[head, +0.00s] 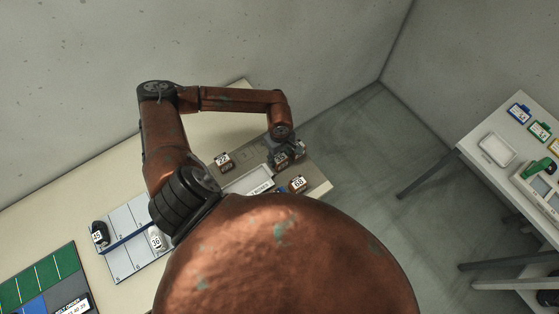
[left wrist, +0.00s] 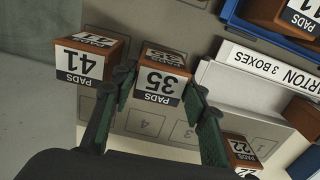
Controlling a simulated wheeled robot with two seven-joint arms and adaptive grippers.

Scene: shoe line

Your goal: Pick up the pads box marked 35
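The pads box marked 35 (left wrist: 163,82) is a brown box with white labels, standing upright on a grey numbered surface in the left wrist view. My left gripper (left wrist: 158,88) reaches over it with one dark green finger on each side. The fingers are apart, with the box between their tips, and slim gaps seem to show beside it. In the head view my left gripper (head: 284,144) is over the grey board and partly hides the boxes beneath it. My right gripper is not in view.
The box marked 41 (left wrist: 90,60) stands close to the left finger. The box marked 22 (left wrist: 241,150) is near the right finger. A white sign (left wrist: 262,64) lies to the right.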

